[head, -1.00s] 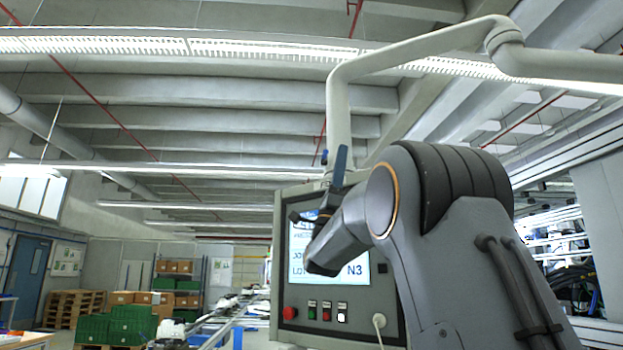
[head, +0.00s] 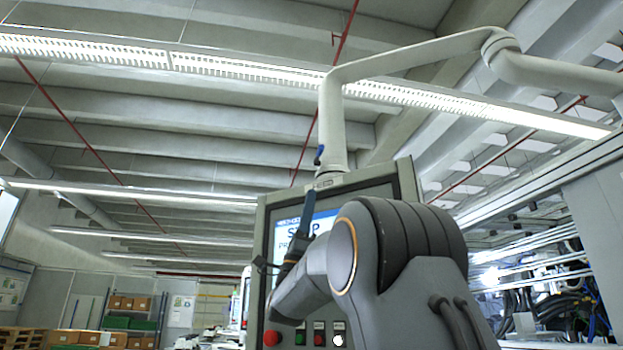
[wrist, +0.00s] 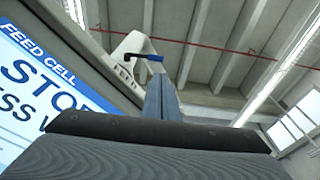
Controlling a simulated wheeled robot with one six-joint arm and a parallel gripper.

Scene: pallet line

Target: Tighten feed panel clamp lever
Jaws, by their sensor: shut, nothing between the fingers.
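The feed panel (head: 408,185) hangs from a pale bent pipe arm, its lit screen partly hidden by my arm. The clamp lever (head: 319,154), a small blue handle, is at the foot of the pipe above the panel's top edge. In the wrist view the lever (wrist: 154,58) lies roughly level across the picture, just above my fingertips. My gripper (head: 309,194) points upward in front of the panel, its blue-grey fingers shut and empty. In the head view its tips are below the lever with a gap between. The fingers (wrist: 155,78) also show closed in the wrist view.
A red button (head: 271,338) and several smaller buttons line the panel's lower edge. The pipe (head: 333,118) rises above the panel and bends right. Shelves with boxes (head: 128,320) stand far back left. Cables and machinery (head: 560,290) are at the right.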

